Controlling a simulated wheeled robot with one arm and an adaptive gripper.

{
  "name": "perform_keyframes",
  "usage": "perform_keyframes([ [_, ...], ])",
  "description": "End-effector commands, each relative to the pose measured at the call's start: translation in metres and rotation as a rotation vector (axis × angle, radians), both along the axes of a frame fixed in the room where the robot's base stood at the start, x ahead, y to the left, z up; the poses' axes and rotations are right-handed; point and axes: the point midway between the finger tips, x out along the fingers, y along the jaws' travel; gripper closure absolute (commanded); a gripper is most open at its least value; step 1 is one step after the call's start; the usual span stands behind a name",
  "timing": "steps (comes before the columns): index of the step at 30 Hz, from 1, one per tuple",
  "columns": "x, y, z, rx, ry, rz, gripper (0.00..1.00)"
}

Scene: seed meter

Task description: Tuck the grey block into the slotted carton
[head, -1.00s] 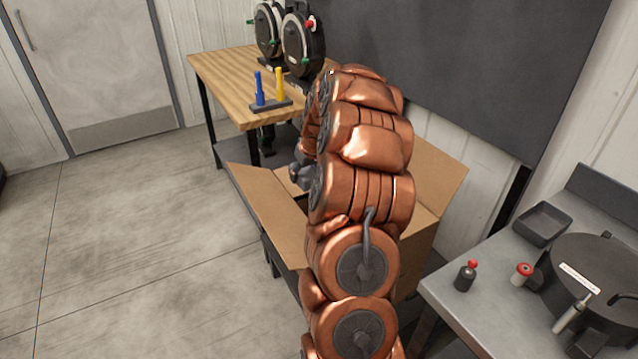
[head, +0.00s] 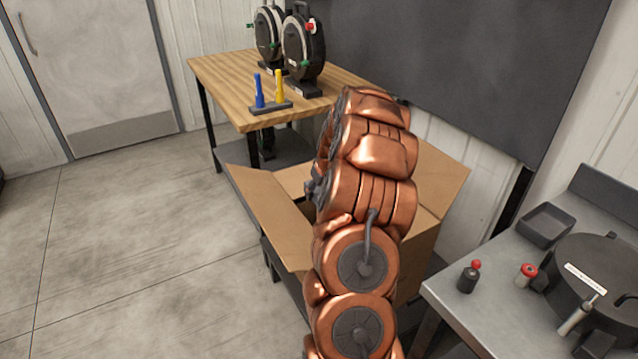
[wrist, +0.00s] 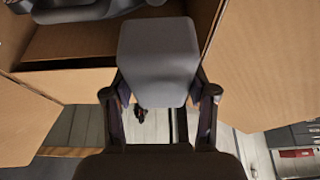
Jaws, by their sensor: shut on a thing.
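The grey block (wrist: 158,58) is between the two fingers of my gripper (wrist: 160,94) in the wrist view. My gripper is shut on it. The brown slotted carton has its flaps open; one flap (head: 268,213) shows left of my arm in the head view. In the wrist view, a carton flap (wrist: 265,65) fills the right side, and the carton's inside (wrist: 85,40) shows at the upper left. The block overlaps the carton's edge in this view; I cannot tell whether they touch. In the head view my arm hides the block and most of the carton's opening.
A wooden bench (head: 225,82) at the back carries a rack with blue and yellow pegs (head: 270,104) and two black round devices (head: 303,48). A metal table (head: 480,312) at right holds a black pot (head: 600,275), a tray (head: 545,225) and small red-topped items. The left floor is clear.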

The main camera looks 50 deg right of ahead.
Motion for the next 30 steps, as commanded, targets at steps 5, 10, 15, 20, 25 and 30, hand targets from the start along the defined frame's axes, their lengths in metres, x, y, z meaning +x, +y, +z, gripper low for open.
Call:
perform_keyframes([
  [5,-0.001,0.001,-0.022,0.003,0.002,0.001,0.56],
  [10,0.0,0.0,-0.045,0.0,0.001,0.001,0.56],
  [15,0.0,0.0,-0.066,0.0,0.001,0.0,0.56],
  [20,0.0,0.0,-0.084,0.002,0.001,-0.001,0.56],
  [25,0.0,0.0,-0.097,0.002,0.001,-0.001,0.56],
  [30,0.0,0.0,-0.099,0.0,0.0,0.0,0.56],
])
